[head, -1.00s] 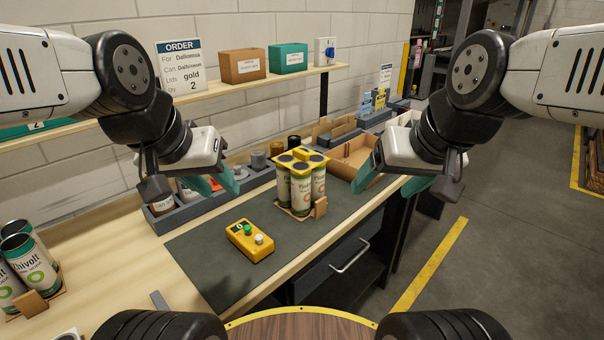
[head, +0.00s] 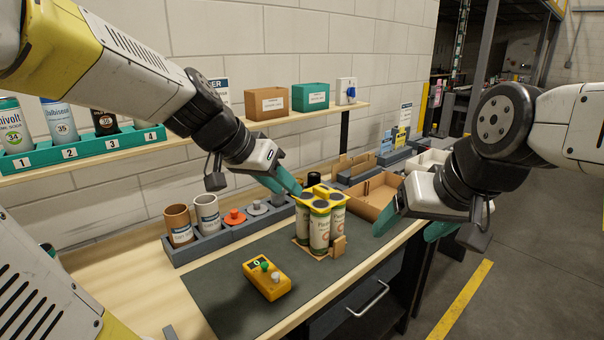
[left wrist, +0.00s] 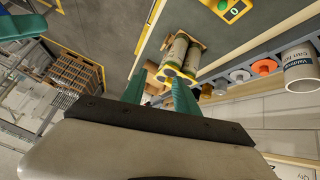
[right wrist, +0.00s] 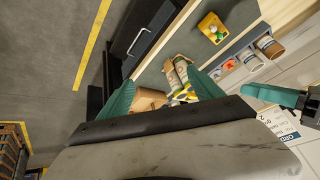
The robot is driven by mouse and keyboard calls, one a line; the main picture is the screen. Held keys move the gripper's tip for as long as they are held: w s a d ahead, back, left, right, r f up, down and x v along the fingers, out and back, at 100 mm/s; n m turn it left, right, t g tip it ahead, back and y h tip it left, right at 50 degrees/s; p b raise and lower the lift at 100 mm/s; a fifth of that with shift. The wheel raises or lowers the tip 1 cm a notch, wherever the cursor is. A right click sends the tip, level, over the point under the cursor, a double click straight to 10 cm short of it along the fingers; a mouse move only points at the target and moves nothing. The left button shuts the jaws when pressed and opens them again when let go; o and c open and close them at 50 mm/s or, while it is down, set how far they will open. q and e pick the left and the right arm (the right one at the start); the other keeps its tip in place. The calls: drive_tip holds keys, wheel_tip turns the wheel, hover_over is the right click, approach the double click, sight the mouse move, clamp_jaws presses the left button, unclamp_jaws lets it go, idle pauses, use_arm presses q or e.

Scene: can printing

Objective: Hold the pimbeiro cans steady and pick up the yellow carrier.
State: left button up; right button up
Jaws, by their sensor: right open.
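A yellow button box (head: 267,279) lies on the mat (head: 225,300), front left of the cans. A grey rack (head: 215,240) with cups and lids stands behind at left. An open cardboard box (head: 375,192) is behind at right. A shelf (head: 130,155) runs along the wall.

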drive_tip(key=shift+c, duration=1)
drive_tip(key=n+g+y, duration=0.1)
drive_tip(key=n+g, duration=0.2)
drive_tip(key=n, duration=0.5)
hover_over(341, 244)
drive_tip(key=s+d, duration=0.2)
wheel_tip(341, 244, down, 17)
use_arm(q)
drive_tip(key=w+d+f+m+t+h, duration=0.1)
drive_tip(key=w+f+m, duration=0.2)
drive_tip(key=w, duration=1.1)
drive_tip(key=shift+w+d+t+h, duration=0.2)
drive_tip(key=shift+t+h, duration=0.1)
drive_tip(key=shift+h, duration=0.1)
use_arm(e)
drive_tip(key=x, duration=0.8)
drive_tip(key=shift+s+d, duration=0.1)
drive_tip(key=shift+s, duration=0.05)
drive_tip(key=shift+c, duration=0.4)
